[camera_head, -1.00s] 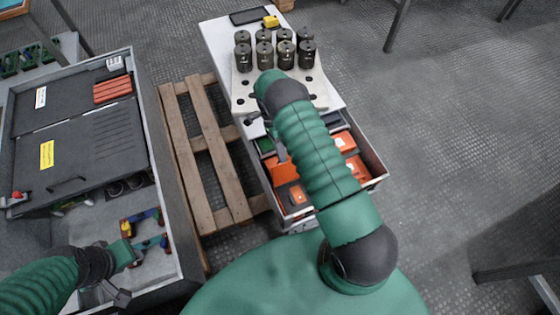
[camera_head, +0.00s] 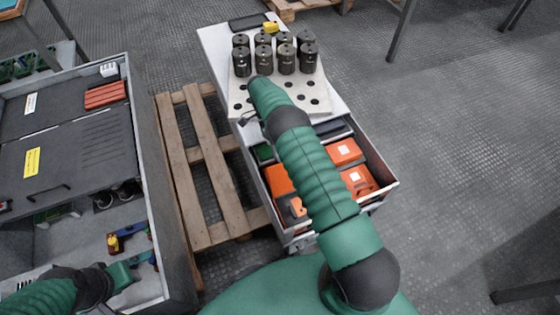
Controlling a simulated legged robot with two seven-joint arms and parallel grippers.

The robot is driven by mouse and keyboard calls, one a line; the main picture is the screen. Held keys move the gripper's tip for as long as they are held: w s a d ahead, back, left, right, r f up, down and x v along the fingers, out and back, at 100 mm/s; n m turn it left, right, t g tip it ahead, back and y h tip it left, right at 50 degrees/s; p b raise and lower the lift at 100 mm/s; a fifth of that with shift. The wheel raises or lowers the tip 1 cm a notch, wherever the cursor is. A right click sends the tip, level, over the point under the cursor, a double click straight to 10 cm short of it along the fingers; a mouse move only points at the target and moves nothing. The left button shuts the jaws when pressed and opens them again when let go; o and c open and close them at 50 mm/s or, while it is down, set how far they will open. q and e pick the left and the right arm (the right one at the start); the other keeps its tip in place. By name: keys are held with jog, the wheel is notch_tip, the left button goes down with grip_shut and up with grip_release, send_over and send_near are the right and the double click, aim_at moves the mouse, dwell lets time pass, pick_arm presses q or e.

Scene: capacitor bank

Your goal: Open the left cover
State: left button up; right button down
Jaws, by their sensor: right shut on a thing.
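I cannot tell which one is called left. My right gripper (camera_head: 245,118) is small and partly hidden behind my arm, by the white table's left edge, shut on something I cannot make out.
A white table (camera_head: 215,45) bears several dark cylinders (camera_head: 286,62) on a holed plate. Its open drawer (camera_head: 385,180) holds orange boxes. A wooden pallet (camera_head: 205,155) lies between box and table. Blue and yellow parts (camera_head: 135,240) lie in the box.

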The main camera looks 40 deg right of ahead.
jog(key=shift+w, duration=0.15)
jog(key=c, duration=1.8)
grip_release()
jog(key=shift+r, duration=0.3)
notch_tip(320, 180, up, 3)
jog(key=p, duration=0.2)
jog(key=shift+w+d+r+p, duration=0.1)
jog(key=shift+w+r+p, duration=0.1)
jog(key=shift+p, duration=0.2)
jog(key=s+a+p, duration=0.2)
jog(key=s+a, duration=0.1)
jog(key=s, duration=0.1)
jog(key=s+a+p, duration=0.2)
jog(key=s+a, duration=0.1)
jog(key=s, duration=0.2)
jog(key=s+a+p, duration=0.2)
jog(key=s+a, duration=0.1)
jog(key=s, duration=0.1)
jog(key=shift+s+a+r+p, duration=0.1)
jog(key=shift+s+r+p, duration=0.15)
jog(key=shift+r+p, duration=0.15)
